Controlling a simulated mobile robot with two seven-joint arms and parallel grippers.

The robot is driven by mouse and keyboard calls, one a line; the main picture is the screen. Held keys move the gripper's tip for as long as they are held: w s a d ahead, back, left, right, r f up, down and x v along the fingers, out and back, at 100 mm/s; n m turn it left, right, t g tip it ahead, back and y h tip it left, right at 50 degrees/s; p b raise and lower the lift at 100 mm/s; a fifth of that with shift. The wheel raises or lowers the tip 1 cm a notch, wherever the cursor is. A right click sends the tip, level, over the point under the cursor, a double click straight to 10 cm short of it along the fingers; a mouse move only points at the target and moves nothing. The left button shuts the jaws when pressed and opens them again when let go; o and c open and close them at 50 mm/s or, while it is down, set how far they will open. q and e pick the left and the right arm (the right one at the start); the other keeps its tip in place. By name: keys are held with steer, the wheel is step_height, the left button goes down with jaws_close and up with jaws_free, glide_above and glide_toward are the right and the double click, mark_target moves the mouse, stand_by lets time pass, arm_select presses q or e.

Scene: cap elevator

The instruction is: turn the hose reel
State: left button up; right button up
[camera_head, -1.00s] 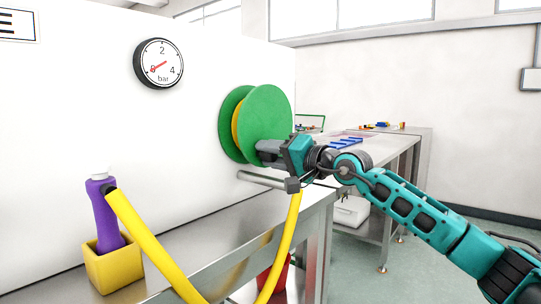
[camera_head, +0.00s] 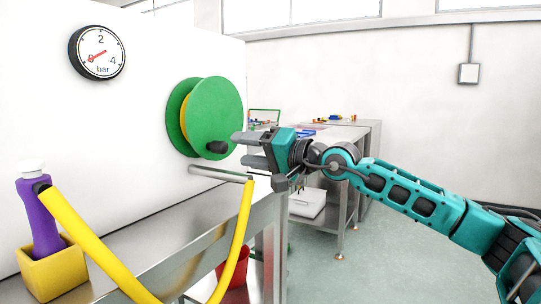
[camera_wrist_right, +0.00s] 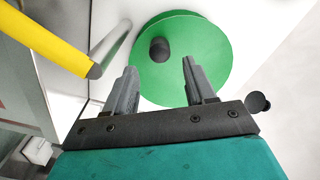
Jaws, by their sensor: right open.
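The hose reel (camera_head: 214,112) is a green double disc with a yellow core, mounted on the white wall panel. A dark crank knob (camera_head: 217,147) sticks out low on its front disc. My left gripper is not in view.
A metal bar (camera_head: 220,173) juts out below the reel. A pressure gauge (camera_head: 97,52) hangs upper left. A metal bench (camera_head: 180,235) runs below.

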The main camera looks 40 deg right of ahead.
arm_select(q)
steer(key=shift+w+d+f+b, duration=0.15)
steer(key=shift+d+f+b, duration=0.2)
steer(key=shift+b, duration=0.65)
arm_select(e)
steer(key=shift+v, duration=2.75)
steer(key=shift+c, duration=0.4)
